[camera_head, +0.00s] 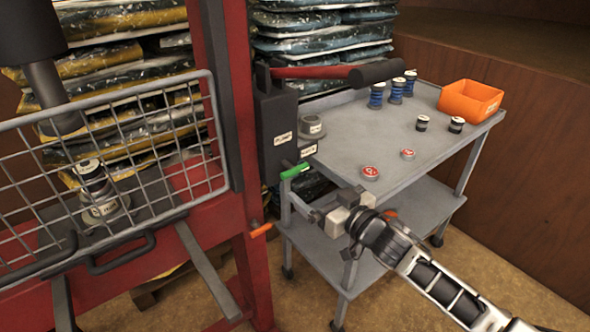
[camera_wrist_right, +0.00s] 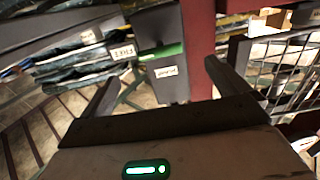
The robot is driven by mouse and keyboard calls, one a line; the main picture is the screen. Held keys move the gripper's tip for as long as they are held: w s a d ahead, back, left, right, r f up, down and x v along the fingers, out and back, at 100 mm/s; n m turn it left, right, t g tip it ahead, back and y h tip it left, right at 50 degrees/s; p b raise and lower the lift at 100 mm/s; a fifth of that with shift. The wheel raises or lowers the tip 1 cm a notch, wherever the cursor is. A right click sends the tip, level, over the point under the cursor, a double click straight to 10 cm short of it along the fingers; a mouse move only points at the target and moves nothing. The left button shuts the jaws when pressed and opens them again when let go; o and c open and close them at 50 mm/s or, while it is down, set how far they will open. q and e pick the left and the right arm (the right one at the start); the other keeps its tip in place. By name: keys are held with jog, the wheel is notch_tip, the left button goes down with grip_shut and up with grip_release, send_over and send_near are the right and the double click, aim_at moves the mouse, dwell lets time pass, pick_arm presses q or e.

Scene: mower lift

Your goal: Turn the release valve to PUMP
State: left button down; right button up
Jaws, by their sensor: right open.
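The release valve's green lever (camera_head: 295,171) sticks out at the foot of the dark pump block (camera_head: 277,125) on the red frame. It lies roughly level and points right in the head view. White labels sit beside it; one on the block appears to read PUMP. The lever also shows as a green bar in the right wrist view (camera_wrist_right: 162,52). My right gripper (camera_head: 303,207) is below and in front of the lever, open and empty. In the wrist view its fingers (camera_wrist_right: 160,80) stand apart, with the lever beyond them, not touched. My left gripper is out of view.
A grey cart (camera_head: 400,135) stands to the right, with an orange bin (camera_head: 469,100), blue spools and red-topped discs. The red press frame (camera_head: 228,90) and wire guard (camera_head: 130,135) are left. A pump handle (camera_head: 320,72) extends above the block. An orange-tipped lever (camera_head: 260,230) sits low on the frame.

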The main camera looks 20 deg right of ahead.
aim_at(297, 172)
jog(key=x, duration=0.8)
jog(key=shift+w+a, duration=0.15)
jog(key=shift+w, duration=0.2)
jog(key=c, duration=0.9)
